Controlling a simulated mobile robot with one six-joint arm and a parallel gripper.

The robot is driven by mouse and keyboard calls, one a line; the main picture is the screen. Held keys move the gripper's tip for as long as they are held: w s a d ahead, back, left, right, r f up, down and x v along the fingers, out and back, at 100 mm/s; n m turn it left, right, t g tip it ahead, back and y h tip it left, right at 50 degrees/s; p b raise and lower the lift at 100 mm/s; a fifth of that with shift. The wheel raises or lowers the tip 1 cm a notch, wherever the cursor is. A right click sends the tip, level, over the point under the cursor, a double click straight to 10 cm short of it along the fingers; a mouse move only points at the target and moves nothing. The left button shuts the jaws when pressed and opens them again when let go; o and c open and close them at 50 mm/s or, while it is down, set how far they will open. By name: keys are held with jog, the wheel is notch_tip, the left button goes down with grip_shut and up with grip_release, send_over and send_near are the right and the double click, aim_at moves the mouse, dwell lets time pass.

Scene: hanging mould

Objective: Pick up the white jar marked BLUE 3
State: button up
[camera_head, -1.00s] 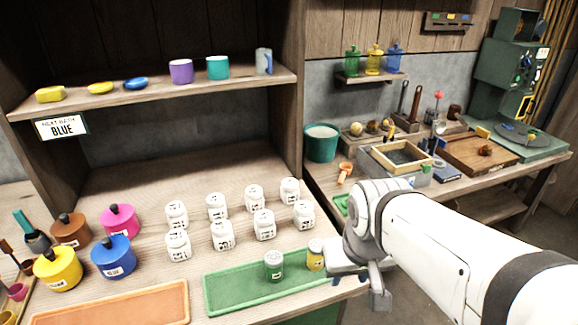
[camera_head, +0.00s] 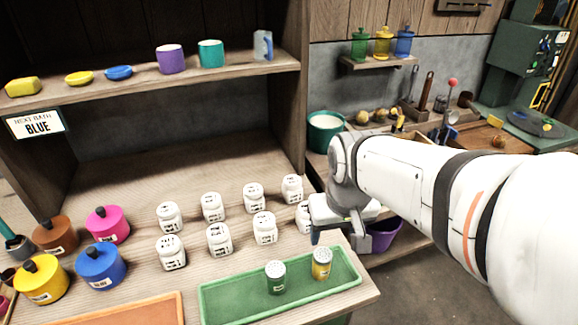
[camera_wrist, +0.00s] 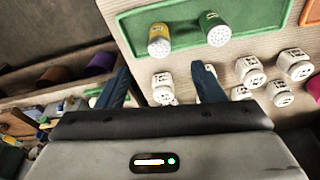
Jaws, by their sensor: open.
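Several white jars with dark print stand in two rows on the bench, such as a front-row jar (camera_head: 219,239) and a back-row jar (camera_head: 292,188). Their print is too small to tell which one reads BLUE 3. My gripper (camera_head: 338,236) is open and empty at the right end of the rows. It partly hides the rightmost front jar (camera_head: 304,218). In the wrist view, one white jar (camera_wrist: 162,90) shows beyond and between the open dark fingers of my gripper (camera_wrist: 161,72). More jars (camera_wrist: 249,70) show to the right of the right finger.
A green tray (camera_head: 222,306) holds a green-labelled shaker (camera_head: 275,278) and a yellow one (camera_head: 321,263), in front of the jars. Coloured pots, including a blue one (camera_head: 101,267), stand at left. A shelf (camera_head: 225,78) overhangs the bench. A purple bin (camera_head: 384,234) stands beyond my gripper.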

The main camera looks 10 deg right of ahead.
jog(key=o, duration=0.4)
jog(key=shift+n+g, duration=0.5)
jog(key=shift+g, duration=0.2)
jog(key=w+f, duration=0.1)
jog(key=w, duration=0.3)
jog(key=w+f+b, duration=0.1)
jog(key=w+f, duration=0.1)
jog(key=w, duration=0.3)
jog(key=w+f, duration=0.2)
jog(key=w, duration=0.2)
jog(key=shift+w, duration=0.35)
jog(key=g+b, duration=0.1)
jog(key=b, duration=0.1)
send_near(307, 218)
jog(key=shift+n, duration=0.4)
jog(key=w+f, duration=0.2)
jog(key=f, duration=0.1)
jog(key=w+f, duration=0.1)
jog(key=f, duration=0.1)
jog(key=shift+d, duration=0.3)
jog(key=shift+w+f, duration=0.25)
jog(key=shift+f, duration=0.1)
jog(key=shift+s+d+f+p, duration=0.1)
jog(key=shift+s+f+p, duration=0.15)
jog(key=shift+f, duration=1.65)
jog(key=shift+s+f+p, duration=0.1)
jog(key=shift+f+p, duration=0.1)
jog(key=shift+f, duration=1.65)
